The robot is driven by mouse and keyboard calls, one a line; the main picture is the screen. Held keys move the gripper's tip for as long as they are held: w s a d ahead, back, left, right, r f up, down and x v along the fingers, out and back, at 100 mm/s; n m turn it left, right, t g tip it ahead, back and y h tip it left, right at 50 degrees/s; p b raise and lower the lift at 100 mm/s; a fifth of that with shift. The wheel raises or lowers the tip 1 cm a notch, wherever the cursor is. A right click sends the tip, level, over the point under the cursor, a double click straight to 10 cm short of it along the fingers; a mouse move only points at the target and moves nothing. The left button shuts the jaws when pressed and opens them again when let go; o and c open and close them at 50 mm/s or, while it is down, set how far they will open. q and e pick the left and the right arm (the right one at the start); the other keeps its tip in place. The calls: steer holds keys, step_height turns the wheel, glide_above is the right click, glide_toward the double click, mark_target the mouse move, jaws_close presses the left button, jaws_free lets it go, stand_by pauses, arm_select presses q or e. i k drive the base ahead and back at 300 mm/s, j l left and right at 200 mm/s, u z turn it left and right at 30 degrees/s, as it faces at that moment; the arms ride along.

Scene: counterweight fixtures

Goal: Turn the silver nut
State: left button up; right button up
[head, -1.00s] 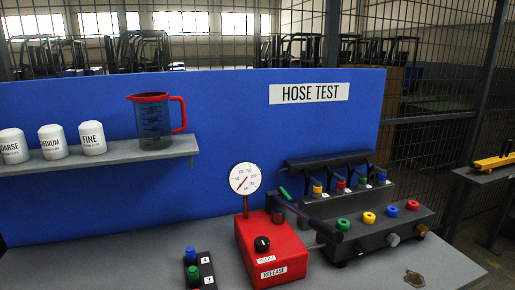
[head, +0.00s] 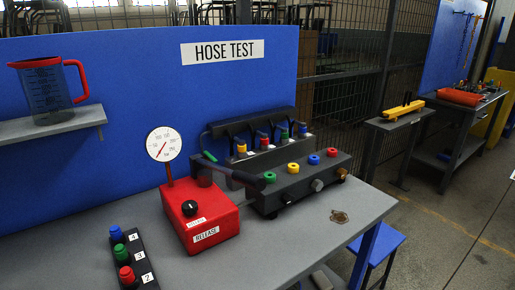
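A silver nut-like fitting (head: 317,185) sits on the front face of the black hose block (head: 300,184). A brass-coloured fitting (head: 342,174) is to its right, and a dark fitting with a hose is at the block's left end. Green, yellow, blue and red rings (head: 293,167) line the block's top. The silver part is small, so its exact shape is hard to tell. Neither of my grippers is in view.
A red release box (head: 200,215) with a gauge (head: 163,144) stands left of the block. A button strip (head: 130,255) is at front left. A brass piece (head: 339,216) lies on the grey bench. A blue stool (head: 377,245) stands at the bench's right; floor beyond is clear.

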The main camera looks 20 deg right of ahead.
mark_target(317, 185)
steer(key=i+l+z, duration=0.5)
steer(key=i+z, duration=0.2)
steer(key=z, duration=0.15)
